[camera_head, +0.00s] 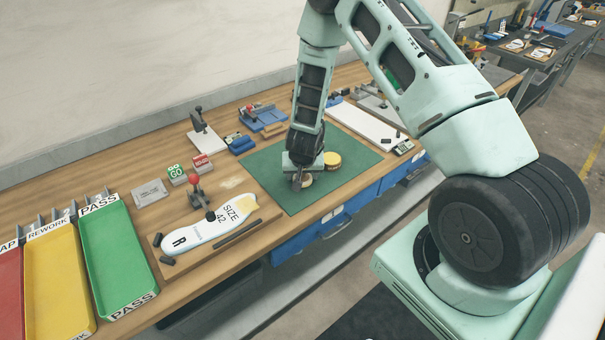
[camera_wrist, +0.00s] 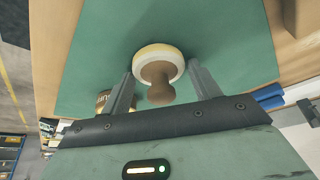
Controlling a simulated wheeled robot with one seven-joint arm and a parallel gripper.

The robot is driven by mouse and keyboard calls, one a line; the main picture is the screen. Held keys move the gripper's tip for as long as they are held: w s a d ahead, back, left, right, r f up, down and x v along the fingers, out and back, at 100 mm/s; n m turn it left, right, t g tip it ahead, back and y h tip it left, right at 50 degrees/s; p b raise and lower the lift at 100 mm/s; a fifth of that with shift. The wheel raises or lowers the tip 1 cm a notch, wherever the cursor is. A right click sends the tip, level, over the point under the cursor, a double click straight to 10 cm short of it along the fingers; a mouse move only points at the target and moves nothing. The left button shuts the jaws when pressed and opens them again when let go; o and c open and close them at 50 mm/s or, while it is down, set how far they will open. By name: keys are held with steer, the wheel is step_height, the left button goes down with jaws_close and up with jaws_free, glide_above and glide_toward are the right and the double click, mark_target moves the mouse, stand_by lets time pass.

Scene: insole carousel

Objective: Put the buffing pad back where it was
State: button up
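The buffing pad (camera_wrist: 158,56) is a round pad with a cream-yellow rim and a brown wooden knob. It lies on the green mat (camera_wrist: 90,50). In the head view the pad (camera_head: 306,182) is partly hidden behind my gripper (camera_head: 297,182). In the wrist view my gripper (camera_wrist: 161,74) is open, one finger on each side of the knob, with gaps visible on both sides. I cannot tell the exact height of the fingertips over the pad. A round yellow-topped tin (camera_head: 332,160) stands just behind the pad on the mat; it shows partly behind a finger in the wrist view (camera_wrist: 103,100).
Left of the mat lies a board with a size 42 insole (camera_head: 208,225) and a red-knobbed clamp (camera_head: 195,188). Green, yellow and red trays (camera_head: 112,262) stand at far left. Blue and white fixtures (camera_head: 262,118) line the back. The mat's left part is clear.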

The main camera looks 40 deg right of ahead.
steer(key=shift+o, duration=0.9)
steer(key=shift+r, duration=0.1)
steer(key=shift+r, duration=0.25)
steer(key=v, duration=1.1)
steer(key=s+a+r+n+g+y, duration=0.1)
steer(key=s+a+r+n+y, duration=0.3)
steer(key=a, duration=0.6)
steer(key=s+a+r+n+y, duration=0.1)
steer(key=s+a+r+n, duration=0.25)
steer(key=a+r, duration=0.5)
steer(key=s+a+r+n+g+h, duration=0.1)
steer(key=s+a+r+n, duration=0.1)
steer(key=s, duration=0.7)
steer(key=s+a+r+n+g, duration=0.1)
steer(key=s+a+r+n, duration=0.2)
steer(key=s, duration=0.7)
steer(key=shift+s+r+n+g+h, duration=0.3)
steer(key=shift+n+g+h, duration=0.1)
steer(key=shift+n, duration=0.65)
